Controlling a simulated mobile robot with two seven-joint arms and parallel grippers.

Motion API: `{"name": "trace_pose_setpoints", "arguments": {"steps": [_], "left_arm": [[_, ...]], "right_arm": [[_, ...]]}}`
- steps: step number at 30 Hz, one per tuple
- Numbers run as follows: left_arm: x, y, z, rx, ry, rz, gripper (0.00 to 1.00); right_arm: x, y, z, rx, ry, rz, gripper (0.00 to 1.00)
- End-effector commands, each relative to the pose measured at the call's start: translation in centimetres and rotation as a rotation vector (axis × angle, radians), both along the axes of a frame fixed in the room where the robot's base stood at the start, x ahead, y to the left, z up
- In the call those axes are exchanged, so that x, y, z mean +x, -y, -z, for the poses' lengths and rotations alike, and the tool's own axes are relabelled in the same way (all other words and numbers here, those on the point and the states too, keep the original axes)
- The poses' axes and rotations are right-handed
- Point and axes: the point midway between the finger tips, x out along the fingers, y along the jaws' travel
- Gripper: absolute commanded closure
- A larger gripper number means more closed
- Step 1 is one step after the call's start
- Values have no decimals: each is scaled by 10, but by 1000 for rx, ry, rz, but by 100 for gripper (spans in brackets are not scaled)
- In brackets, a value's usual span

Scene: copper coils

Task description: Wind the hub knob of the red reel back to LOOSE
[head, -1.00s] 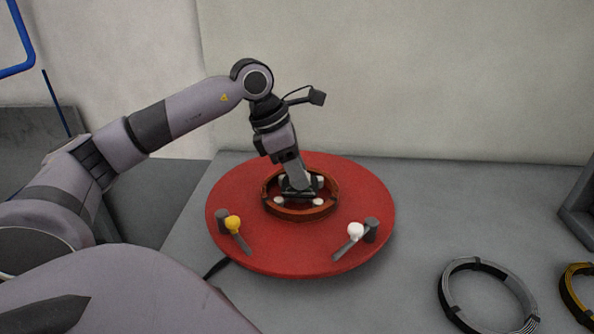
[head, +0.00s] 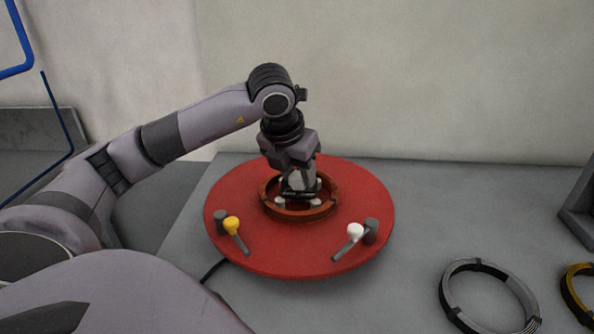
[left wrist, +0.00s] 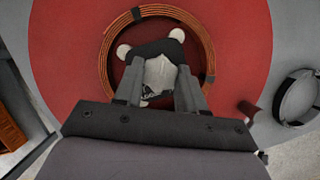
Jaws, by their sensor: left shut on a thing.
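The red reel (head: 290,255) is a round red disc lying flat on the table. A copper coil (head: 300,212) lies around its middle. The hub knob (head: 281,203), with pale rounded lobes, stands inside the coil; it also shows in the left wrist view (left wrist: 158,74). My left gripper (head: 299,190) points down over the hub and is shut on the knob, with a finger on either side in the left wrist view (left wrist: 157,88). It hides much of the knob in the head view. I cannot read a LOOSE mark. My right gripper is not in view.
On the reel's near side stand a lever with a yellow ball (head: 232,224) and one with a white ball (head: 355,231), each beside a grey post. A grey-black coil (head: 488,296) and a yellow-black coil (head: 575,292) lie to the right. The table (head: 450,205) between is clear.

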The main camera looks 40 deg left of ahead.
Motion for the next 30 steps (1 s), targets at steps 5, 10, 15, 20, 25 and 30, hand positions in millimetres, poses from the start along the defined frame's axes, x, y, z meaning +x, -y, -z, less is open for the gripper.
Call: {"name": "trace_pose_setpoints", "arguments": {"steps": [5,10,15,20,25,30], "left_arm": [[1,2,-1,-1,2,-166,91],[1,3,-2,-1,3,-327,91],[2,3,-3,-1,2,-490,91],[3,3,-4,-1,1,-643,91],[3,4,-6,0,1,-794,91],[4,4,-5,0,0,-921,91]], "right_arm": [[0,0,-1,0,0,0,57],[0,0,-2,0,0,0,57],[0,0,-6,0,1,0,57],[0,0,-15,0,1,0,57],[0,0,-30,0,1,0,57],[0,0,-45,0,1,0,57]]}}
